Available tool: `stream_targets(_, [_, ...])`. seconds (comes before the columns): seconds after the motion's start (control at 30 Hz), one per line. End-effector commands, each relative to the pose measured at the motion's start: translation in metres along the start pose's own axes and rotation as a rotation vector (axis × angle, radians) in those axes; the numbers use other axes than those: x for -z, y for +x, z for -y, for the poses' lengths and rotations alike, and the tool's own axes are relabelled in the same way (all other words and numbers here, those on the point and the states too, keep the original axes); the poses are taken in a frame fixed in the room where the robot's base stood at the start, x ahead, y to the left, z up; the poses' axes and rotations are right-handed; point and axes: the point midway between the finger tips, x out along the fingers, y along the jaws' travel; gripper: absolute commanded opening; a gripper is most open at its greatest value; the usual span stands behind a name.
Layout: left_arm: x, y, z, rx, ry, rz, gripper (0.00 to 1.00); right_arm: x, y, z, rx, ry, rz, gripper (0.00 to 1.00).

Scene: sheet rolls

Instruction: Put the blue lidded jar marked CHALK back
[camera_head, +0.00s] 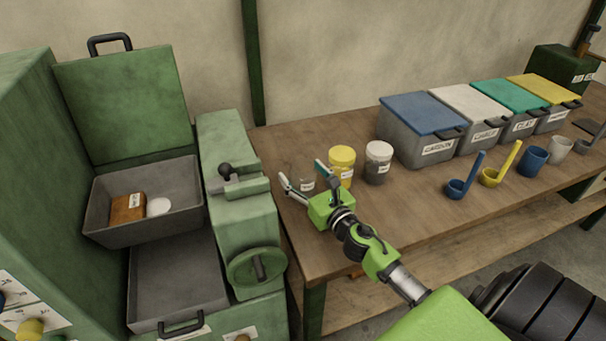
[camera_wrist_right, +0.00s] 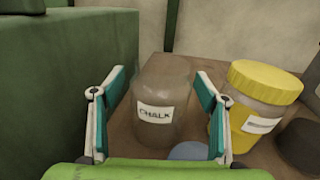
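The clear jar marked CHALK (camera_wrist_right: 160,100) stands upright on the wooden table in the right wrist view, between the spread fingers of my right gripper (camera_wrist_right: 160,95). Gaps show on both sides of it. No blue lid shows on its top. A blue round piece (camera_wrist_right: 188,151), perhaps a lid, lies low in front of it, partly hidden by my gripper. In the head view the jar (camera_head: 307,184) shows faintly behind my open right gripper (camera_head: 301,172), near the table's left end. My left gripper is not in view.
A yellow-lidded jar (camera_head: 342,166) stands close right of the CHALK jar, then a white-lidded jar (camera_head: 378,162). Lidded bins (camera_head: 421,130), scoops (camera_head: 465,180) and cups (camera_head: 532,160) stand farther right. A green machine (camera_head: 236,190) with an open tray (camera_head: 180,222) borders the table's left.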

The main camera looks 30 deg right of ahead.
Motion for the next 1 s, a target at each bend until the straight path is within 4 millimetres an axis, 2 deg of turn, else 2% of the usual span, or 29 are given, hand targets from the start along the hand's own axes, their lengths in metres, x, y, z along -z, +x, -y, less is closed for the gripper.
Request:
stream_targets(0.27, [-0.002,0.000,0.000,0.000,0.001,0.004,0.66,0.001,-0.006,0.000,0.000,0.000,-0.002,0.68])
stream_targets(0.37, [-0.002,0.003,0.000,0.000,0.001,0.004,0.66,0.002,-0.020,0.000,0.000,0.000,-0.002,0.68])
stream_targets(0.7, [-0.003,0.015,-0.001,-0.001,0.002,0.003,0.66,0.002,-0.087,0.000,0.000,0.002,-0.002,0.68])
stream_targets(0.8, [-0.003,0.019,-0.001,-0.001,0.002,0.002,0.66,0.002,-0.102,0.000,0.000,0.001,-0.002,0.68])
stream_targets(1.0, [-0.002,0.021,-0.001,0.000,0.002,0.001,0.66,0.000,-0.118,0.000,0.001,0.002,-0.001,0.68])
